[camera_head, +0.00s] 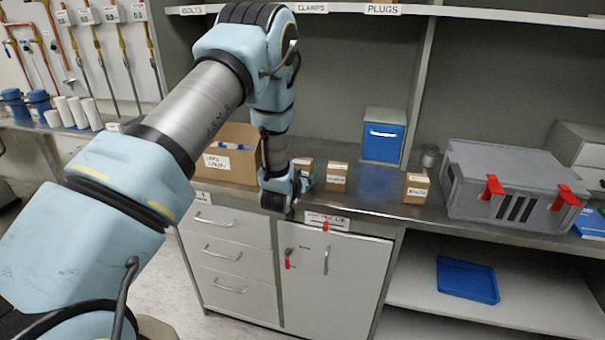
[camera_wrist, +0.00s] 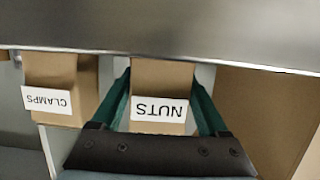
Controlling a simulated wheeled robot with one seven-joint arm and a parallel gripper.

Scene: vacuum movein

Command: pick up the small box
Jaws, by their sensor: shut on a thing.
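A small brown cardboard box (camera_wrist: 162,76) labelled NUTS sits between the two green fingers of my gripper (camera_wrist: 163,95) in the wrist view. The fingers lie along its two sides and are shut on it. In the head view my gripper (camera_head: 298,186) is at the front edge of the steel counter, and the small box (camera_head: 306,163) shows partly behind it. The box's lower part is hidden by my gripper. I cannot tell whether it is clear of the counter.
A second small box (camera_head: 337,177), labelled CLAMPS in the wrist view (camera_wrist: 60,75), stands just right of my gripper. A third small box (camera_head: 416,188) is farther right. A large open carton (camera_head: 232,160) stands close on the left. A blue-fronted bin (camera_head: 383,142) and grey case (camera_head: 510,180) are on the counter.

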